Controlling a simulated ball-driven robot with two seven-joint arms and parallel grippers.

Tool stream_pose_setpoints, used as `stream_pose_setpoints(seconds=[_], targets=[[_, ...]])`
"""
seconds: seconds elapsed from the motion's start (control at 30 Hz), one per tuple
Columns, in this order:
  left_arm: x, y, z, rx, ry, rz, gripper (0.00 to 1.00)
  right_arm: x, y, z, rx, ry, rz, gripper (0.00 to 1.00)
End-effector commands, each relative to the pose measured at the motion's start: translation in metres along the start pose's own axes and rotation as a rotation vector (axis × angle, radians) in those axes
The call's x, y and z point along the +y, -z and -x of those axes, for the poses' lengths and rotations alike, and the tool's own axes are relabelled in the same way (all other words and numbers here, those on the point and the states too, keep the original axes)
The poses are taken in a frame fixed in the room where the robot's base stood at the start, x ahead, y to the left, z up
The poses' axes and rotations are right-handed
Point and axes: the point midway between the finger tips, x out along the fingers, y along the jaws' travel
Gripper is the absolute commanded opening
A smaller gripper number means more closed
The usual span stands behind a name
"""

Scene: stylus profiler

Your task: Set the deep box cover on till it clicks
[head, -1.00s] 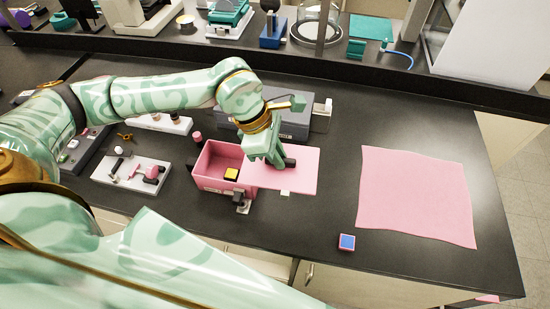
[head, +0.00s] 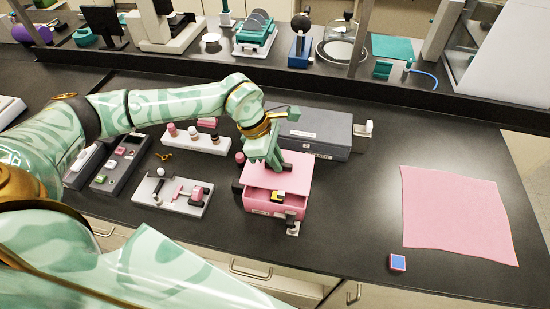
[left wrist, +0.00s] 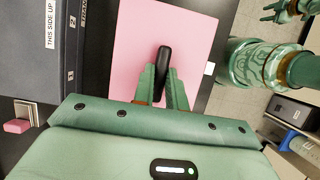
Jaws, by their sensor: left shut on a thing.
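The pink deep box (head: 268,208) stands on the black bench with its front part open, and a yellow and black block (head: 278,195) shows inside. The flat pink cover (head: 292,165) is over the back part of the box, set back from the front wall. I cannot tell whether it touches the rim. My left gripper (head: 275,163) is shut on the cover's black handle, which shows between the fingers in the left wrist view (left wrist: 163,62). There the cover (left wrist: 130,45) hides the box. What looks like my right gripper (left wrist: 282,10) shows small at that view's top right.
A grey case (head: 318,132) lies close behind the box. A white tray (head: 160,200) with small parts is left of it. A black clamp (head: 291,219) is at the box's front. A pink cloth (head: 455,215) and a blue-topped block (head: 397,263) lie right; bench between is clear.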

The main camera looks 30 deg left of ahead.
Motion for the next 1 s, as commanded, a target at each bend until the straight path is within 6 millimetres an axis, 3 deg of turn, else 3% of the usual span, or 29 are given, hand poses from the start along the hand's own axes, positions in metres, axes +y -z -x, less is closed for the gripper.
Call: stream_pose_setpoints(seconds=[0.27, 0.7, 1.0], targets=[[0.000, 0.003, -0.006, 0.001, 0.001, 0.001, 0.00, 0.000, -0.001, -0.004, 0.000, 0.000, 0.000, 0.36], [0.000, 0.019, -0.045, 0.001, 0.001, 0.001, 0.00, -0.005, -0.006, -0.033, -0.006, 0.006, 0.001, 0.36], [0.000, 0.019, -0.046, 0.000, 0.000, 0.001, 0.00, -0.007, -0.005, -0.033, -0.006, 0.009, 0.001, 0.36]])
